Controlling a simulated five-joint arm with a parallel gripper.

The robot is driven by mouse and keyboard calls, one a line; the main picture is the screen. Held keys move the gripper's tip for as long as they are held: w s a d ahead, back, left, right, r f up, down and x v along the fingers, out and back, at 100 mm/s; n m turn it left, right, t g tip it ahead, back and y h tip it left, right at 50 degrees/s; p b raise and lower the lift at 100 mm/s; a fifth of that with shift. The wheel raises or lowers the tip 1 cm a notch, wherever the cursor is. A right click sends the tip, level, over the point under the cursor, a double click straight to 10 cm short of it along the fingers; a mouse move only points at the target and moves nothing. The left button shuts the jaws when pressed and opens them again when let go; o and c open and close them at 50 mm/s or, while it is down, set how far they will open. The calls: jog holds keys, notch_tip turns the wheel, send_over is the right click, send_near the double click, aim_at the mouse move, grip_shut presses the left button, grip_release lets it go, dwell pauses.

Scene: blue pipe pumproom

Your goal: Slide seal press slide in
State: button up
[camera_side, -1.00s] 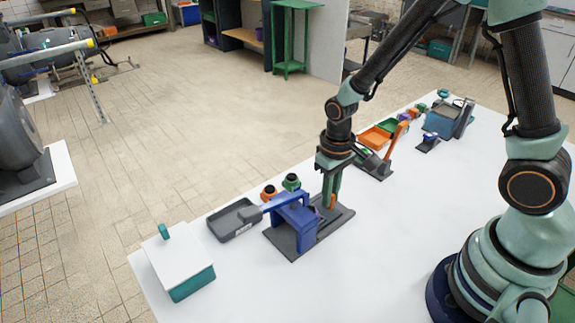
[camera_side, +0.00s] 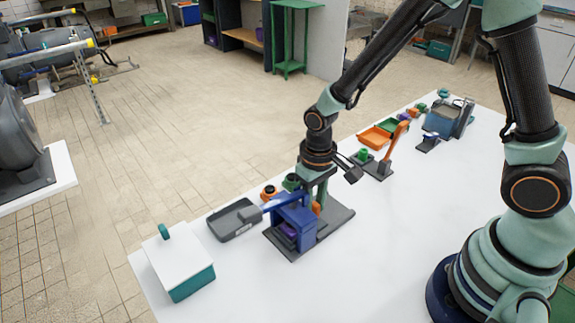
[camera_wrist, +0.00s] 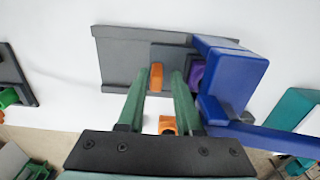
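The seal press is a blue frame (camera_side: 303,232) with a blue lever (camera_side: 283,200), on a dark grey base (camera_side: 338,222). In the wrist view its blue body (camera_wrist: 230,72) stands right of my gripper (camera_wrist: 160,76). A grey slide (camera_wrist: 170,54) lies on the base, its inner end at the press. The slide's orange knob (camera_wrist: 156,77) stands between my green fingertips, nearer the left one, with a gap on the right. It also shows in the side view (camera_side: 317,209). My gripper is open around it. A purple piece (camera_side: 290,230) shows inside the frame, partly hidden.
A grey tray (camera_side: 235,220) and a white-lidded teal box (camera_side: 180,262) stand left of the press. Orange and green round parts (camera_side: 269,192) sit behind it. A stand with an orange lever (camera_side: 394,148) is farther right. The white table is clear in front.

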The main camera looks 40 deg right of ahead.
notch_tip(320, 180, up, 12)
dwell(0.6)
jog(key=shift+r, duration=0.1)
jog(key=s+d+r+t, duration=0.5)
jog(key=d+r, duration=0.3)
jog(key=r, duration=0.2)
jog(key=shift+s+d+t, duration=0.25)
jog(key=shift+t, duration=0.05)
